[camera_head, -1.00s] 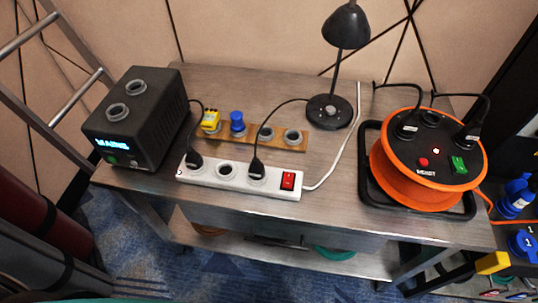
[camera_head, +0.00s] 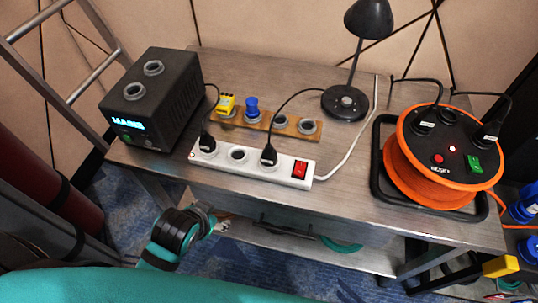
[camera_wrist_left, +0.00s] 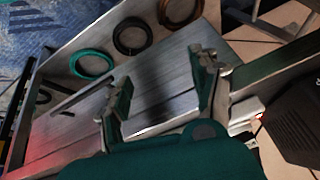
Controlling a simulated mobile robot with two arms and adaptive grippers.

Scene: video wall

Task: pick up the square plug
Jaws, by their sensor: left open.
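A yellow square plug (camera_head: 226,104) stands in the leftmost socket of a wooden strip (camera_head: 268,124) on the table, in the head view. A blue round plug (camera_head: 252,107) stands beside it. My left gripper (camera_head: 206,214) is at the front edge of the table, below and in front of the power strip, well apart from the yellow plug. In the left wrist view the left gripper (camera_wrist_left: 162,82) is open, with nothing between its fingers. The yellow plug cannot be made out in that view. My right gripper is not in view.
A white power strip (camera_head: 225,168) with two black plugs lies in front of the wooden strip. A black box (camera_head: 160,100) stands left, a lamp (camera_head: 345,102) behind, an orange cable reel (camera_head: 440,160) right. Cable coils (camera_wrist_left: 92,62) lie on the lower shelf.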

